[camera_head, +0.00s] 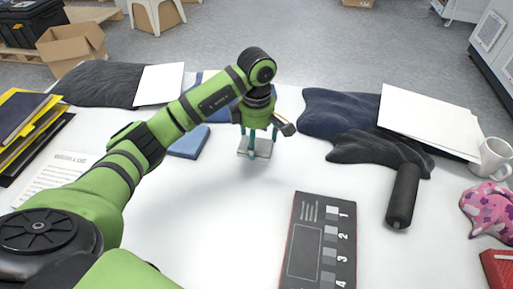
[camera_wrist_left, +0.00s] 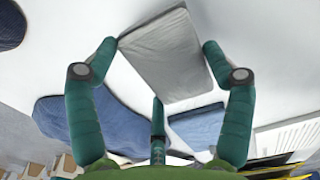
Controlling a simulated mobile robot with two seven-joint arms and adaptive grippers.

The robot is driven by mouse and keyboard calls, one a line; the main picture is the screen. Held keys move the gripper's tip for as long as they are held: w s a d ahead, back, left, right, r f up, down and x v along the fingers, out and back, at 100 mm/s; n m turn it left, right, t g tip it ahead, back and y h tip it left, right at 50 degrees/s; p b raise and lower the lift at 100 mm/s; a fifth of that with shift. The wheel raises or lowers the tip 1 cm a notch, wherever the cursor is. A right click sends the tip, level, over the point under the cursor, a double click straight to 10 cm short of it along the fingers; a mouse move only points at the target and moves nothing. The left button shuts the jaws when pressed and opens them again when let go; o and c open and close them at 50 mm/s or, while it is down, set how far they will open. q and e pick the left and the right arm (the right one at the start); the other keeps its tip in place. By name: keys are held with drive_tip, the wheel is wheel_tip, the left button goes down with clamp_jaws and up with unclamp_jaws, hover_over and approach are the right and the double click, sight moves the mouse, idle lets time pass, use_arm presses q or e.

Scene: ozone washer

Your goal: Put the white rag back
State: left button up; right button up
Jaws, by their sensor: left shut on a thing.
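The white rag, a flat folded pale grey-white piece, shows in the head view (camera_head: 245,147) near the table's middle and large in the left wrist view (camera_wrist_left: 165,58). My left gripper (camera_head: 261,140) is shut on it, with green fingers at its edges, also seen in the left wrist view (camera_wrist_left: 160,62). A shadow lies on the tabletop below it; the exact gap is hard to tell. A folded blue rag (camera_head: 188,143) lies just left of it, and also shows in the left wrist view (camera_wrist_left: 198,127). My right gripper is out of view.
A dark blue cloth (camera_head: 335,110) and black cloth (camera_head: 375,148) lie right of the gripper, with white sheets (camera_head: 425,118) and a mug (camera_head: 492,158) beyond. A numbered dark panel (camera_head: 318,235) lies in front. Another black cloth (camera_head: 95,83) lies back left. The white table (camera_head: 225,225) is clear front-centre.

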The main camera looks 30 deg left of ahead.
sight(256, 149)
use_arm(q)
drive_tip(key=shift+f, duration=2.05)
drive_tip(key=shift+f, duration=0.1)
drive_tip(key=o, duration=1)
drive_tip(key=shift+f, duration=0.1)
wheel_tip(256, 149, up, 12)
drive_tip(key=shift+r, duration=0.2)
